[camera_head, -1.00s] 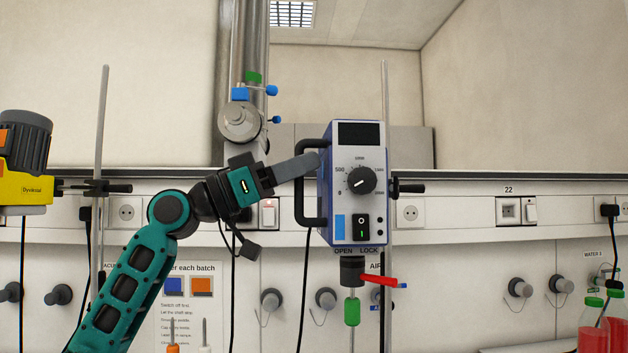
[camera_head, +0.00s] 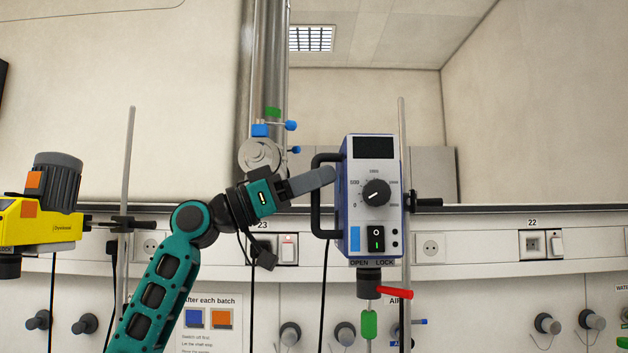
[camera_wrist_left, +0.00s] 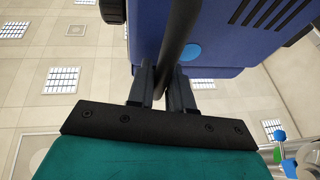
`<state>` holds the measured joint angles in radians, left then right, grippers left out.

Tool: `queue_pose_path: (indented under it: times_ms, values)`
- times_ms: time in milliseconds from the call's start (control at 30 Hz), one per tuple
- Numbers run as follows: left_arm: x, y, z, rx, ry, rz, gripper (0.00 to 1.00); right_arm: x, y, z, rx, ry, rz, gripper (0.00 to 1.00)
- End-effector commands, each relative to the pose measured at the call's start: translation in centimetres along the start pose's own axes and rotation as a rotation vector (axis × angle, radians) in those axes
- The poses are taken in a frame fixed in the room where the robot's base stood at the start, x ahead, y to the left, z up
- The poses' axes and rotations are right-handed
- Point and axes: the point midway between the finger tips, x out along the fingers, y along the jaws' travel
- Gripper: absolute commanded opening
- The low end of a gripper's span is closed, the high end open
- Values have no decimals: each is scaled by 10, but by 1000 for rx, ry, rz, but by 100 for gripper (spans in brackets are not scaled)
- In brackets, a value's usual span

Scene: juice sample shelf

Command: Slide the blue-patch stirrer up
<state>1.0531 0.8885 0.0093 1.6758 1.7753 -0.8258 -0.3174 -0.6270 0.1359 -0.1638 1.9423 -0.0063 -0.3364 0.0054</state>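The blue-patch stirrer (camera_head: 371,190) is a blue box with a pale front, a black dial and a blue patch (camera_head: 355,239) at lower left. It is upright on a vertical rod (camera_head: 405,130), with a black clamp knob (camera_head: 426,202) on its right. My left gripper (camera_head: 322,178) is at the black handle (camera_head: 316,215) on its left side. In the left wrist view, the fingers (camera_wrist_left: 163,88) are closed around the handle bar (camera_wrist_left: 180,35). My right gripper is out of view.
A yellow stirrer (camera_head: 40,222) with an orange patch hangs on another rod (camera_head: 128,160) at left. A red lever (camera_head: 395,292) and a green piece (camera_head: 369,324) are below the blue stirrer. Wall sockets line the panel behind; the space above the stirrer is clear.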

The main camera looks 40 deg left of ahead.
Motion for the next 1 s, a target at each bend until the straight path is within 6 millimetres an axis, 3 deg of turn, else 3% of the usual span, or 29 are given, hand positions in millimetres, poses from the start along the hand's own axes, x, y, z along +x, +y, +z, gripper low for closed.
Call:
queue_pose_path:
  times_ms: [33, 200, 567, 1000]
  values:
    - [-2, -2, -10, 7, 24, -8, 24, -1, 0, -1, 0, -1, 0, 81]
    - [-1, -1, -8, 5, 18, -7, 40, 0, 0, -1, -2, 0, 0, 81]
    - [-9, -1, -3, 3, 14, -6, 41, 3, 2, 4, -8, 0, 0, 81]
    - [-99, -1, 0, 4, 14, -8, 41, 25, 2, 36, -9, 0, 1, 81]
